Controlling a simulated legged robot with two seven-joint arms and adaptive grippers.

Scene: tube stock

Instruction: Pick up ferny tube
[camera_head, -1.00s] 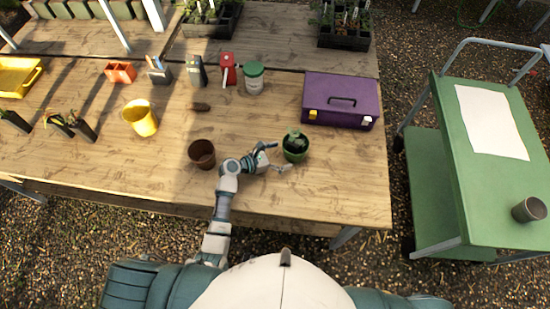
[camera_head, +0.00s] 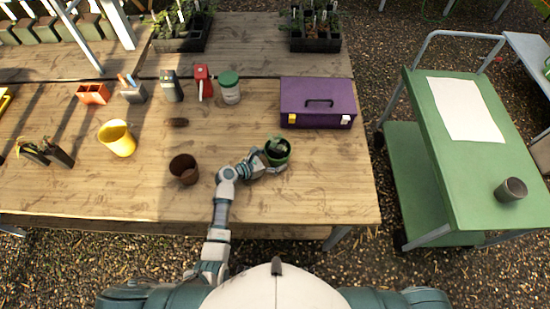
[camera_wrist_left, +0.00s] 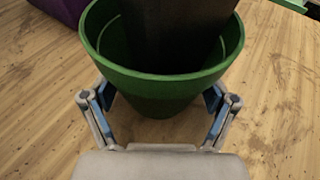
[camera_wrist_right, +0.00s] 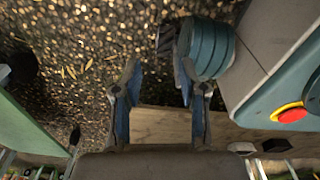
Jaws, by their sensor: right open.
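A green pot (camera_head: 277,153) stands on the wooden table with a dark tube in it and some green on top. In the left wrist view the pot (camera_wrist_left: 155,85) fills the upper middle, and the dark tube (camera_wrist_left: 180,35) rises out of the frame, so any leaves are hidden there. My left gripper (camera_head: 264,160) is spread wide, with one finger on each side of the pot below its rim; the left wrist view shows the fingers too (camera_wrist_left: 159,97). Firm contact is not clear. My right gripper (camera_wrist_right: 155,85) is open and empty above gravel, away from the table top.
A brown pot (camera_head: 184,169) stands left of my left arm. A purple toolbox (camera_head: 317,88) is just behind the green pot. A yellow pot (camera_head: 117,139) and dark tubes with plants (camera_head: 58,156) are further left. A green cart (camera_head: 470,165) stands right of the table (camera_head: 330,190).

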